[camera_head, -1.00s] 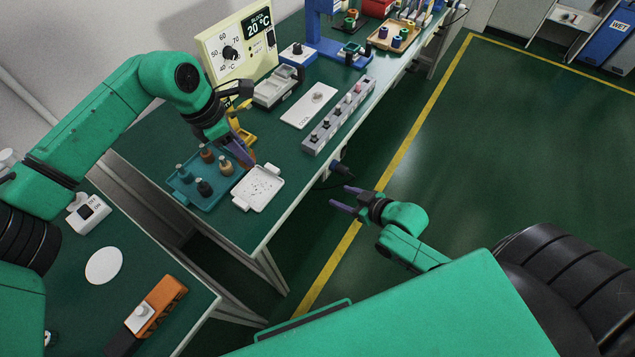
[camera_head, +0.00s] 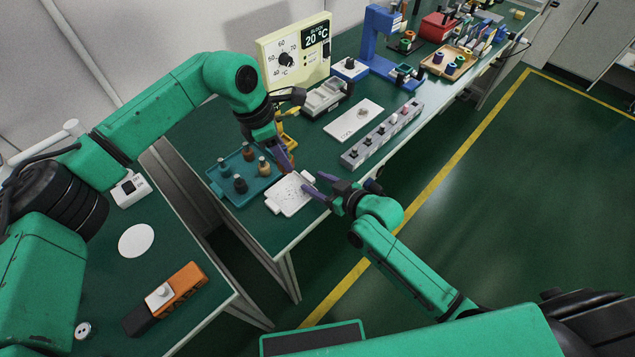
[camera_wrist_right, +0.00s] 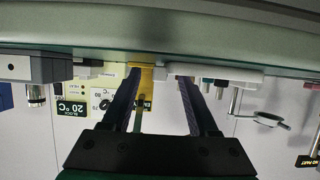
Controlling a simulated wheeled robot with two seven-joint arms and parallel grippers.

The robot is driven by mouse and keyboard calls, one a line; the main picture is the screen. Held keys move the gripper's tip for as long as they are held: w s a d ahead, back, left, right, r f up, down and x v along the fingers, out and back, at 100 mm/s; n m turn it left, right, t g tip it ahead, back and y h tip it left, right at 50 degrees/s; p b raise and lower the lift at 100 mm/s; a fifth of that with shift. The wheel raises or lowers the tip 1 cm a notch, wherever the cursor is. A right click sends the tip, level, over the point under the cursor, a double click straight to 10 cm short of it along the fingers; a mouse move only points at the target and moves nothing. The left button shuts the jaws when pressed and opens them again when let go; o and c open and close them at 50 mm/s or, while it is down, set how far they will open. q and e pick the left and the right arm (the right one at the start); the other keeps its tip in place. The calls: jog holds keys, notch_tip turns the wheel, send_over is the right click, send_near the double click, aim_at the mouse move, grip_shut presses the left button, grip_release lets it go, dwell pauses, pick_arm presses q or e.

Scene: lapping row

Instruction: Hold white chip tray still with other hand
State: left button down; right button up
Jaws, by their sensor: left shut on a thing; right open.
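The white chip tray (camera_head: 284,204) lies flat near the front edge of the green bench in the head view, with small dark specks on it. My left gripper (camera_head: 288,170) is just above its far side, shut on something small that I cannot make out. My right gripper (camera_head: 311,183) is open and empty, its two purple fingers at the tray's right edge. I cannot tell whether they touch it. In the right wrist view the fingers (camera_wrist_right: 155,92) are apart, with a yellow part visible beyond them.
A teal tray (camera_head: 217,190) with several small knobbed pieces stands left of the white tray. A grey row of knobs (camera_head: 380,139), a white COOL plate (camera_head: 353,120) and a yellow stand (camera_head: 288,127) are behind. The bench's front edge is close to the right arm.

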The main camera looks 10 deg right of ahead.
jog(key=shift+a, duration=0.1)
grip_shut()
pick_arm(q)
jog(key=shift+s+d+f+n, duration=0.1)
jog(key=shift+f+n, duration=0.1)
jog(key=shift+n, duration=0.9)
jog(key=n+t, duration=0.1)
jog(key=n, duration=0.1)
jog(key=shift+f+n+y, duration=0.15)
jog(key=shift+n+y, duration=0.15)
jog(key=shift+n, duration=0.1)
jog(key=shift+f+n, duration=0.2)
jog(key=shift+n, duration=0.2)
send_over(295, 191)
jog(key=a, duration=0.1)
jog(key=f, duration=0.9)
jog(key=shift+s+a+f, duration=0.15)
jog(key=shift+s+f, duration=0.2)
jog(key=shift+s, duration=0.05)
